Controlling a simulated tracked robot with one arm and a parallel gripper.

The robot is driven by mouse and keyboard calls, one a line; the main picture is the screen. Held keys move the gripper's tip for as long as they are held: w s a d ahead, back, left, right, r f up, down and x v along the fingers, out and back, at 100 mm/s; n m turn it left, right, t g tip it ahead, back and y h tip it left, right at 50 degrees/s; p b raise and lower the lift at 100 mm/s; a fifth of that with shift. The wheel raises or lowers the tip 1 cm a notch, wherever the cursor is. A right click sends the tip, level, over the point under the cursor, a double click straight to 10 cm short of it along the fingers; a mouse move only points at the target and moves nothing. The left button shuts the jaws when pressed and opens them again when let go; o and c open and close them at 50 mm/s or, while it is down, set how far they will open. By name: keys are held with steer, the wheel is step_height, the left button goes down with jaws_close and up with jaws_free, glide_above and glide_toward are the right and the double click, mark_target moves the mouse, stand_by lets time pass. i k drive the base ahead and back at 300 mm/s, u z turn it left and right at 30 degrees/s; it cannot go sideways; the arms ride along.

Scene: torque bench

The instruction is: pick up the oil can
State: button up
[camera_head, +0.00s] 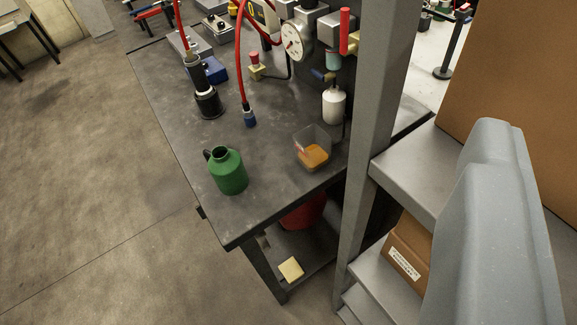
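The oil can looks to be the green can (230,175) with a short neck and a dark handle on its upper left. It stands upright on the dark workbench (270,195), near the bench's front left edge. Nothing touches it, and its whole near side shows. My gripper cannot be made out in this view, and nothing is seen holding the can.
A clear tub of orange contents (313,156) stands right of the can. Behind are a black cylinder (208,103), a blue-tipped red hose (249,117) and a white bottle (334,104). A grey post (368,130) and a large pale-grey form (490,240) fill the right.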

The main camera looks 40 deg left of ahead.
mark_target(225, 165)
steer(key=z, duration=2.15)
steer(key=k, duration=2.45)
steer(key=u, duration=1.75)
steer(key=i, duration=1)
steer(key=u, duration=0.05)
